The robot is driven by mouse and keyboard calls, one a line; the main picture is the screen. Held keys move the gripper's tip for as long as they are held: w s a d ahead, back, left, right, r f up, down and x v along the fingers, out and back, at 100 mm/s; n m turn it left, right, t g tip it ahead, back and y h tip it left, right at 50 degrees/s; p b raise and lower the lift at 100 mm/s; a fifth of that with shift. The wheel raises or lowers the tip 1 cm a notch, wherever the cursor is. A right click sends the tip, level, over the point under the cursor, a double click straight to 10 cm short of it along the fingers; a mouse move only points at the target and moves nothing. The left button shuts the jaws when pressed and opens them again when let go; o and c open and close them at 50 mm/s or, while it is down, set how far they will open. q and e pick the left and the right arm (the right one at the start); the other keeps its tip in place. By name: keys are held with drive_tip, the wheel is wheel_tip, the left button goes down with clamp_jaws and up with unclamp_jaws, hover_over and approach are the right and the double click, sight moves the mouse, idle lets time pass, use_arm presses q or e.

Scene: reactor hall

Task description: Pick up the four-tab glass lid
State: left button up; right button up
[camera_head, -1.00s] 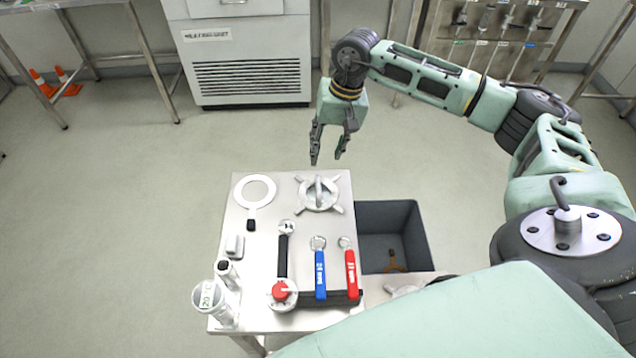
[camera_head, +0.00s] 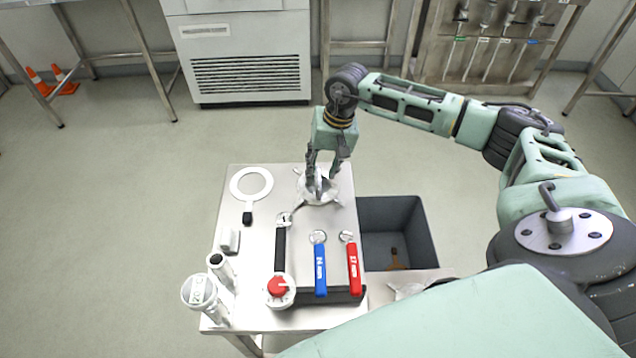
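The four-tab glass lid (camera_head: 322,195), a round pale disc with tabs sticking out and a raised handle, lies at the far right corner of the steel cart top. My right gripper (camera_head: 323,178) points down over it. Its fingers are apart, with the fingertips at the lid's handle, and they partly hide the handle. I cannot tell whether they touch it. My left gripper is not in view.
On the steel cart (camera_head: 240,315) are a white ring tool (camera_head: 251,184), a blue-handled wrench (camera_head: 320,270), a red-handled wrench (camera_head: 354,268), a red-knobbed dial tool (camera_head: 279,289) and a round gauge (camera_head: 199,291). A grey bin (camera_head: 412,232) stands right of the lid.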

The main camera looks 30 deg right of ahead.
drive_tip(key=shift+w+a+f, duration=0.1)
drive_tip(key=shift+a+f, duration=0.05)
drive_tip(key=shift+f, duration=0.5)
drive_tip(key=shift+w+a+f, duration=0.1)
drive_tip(key=shift+f, duration=0.55)
clamp_jaws()
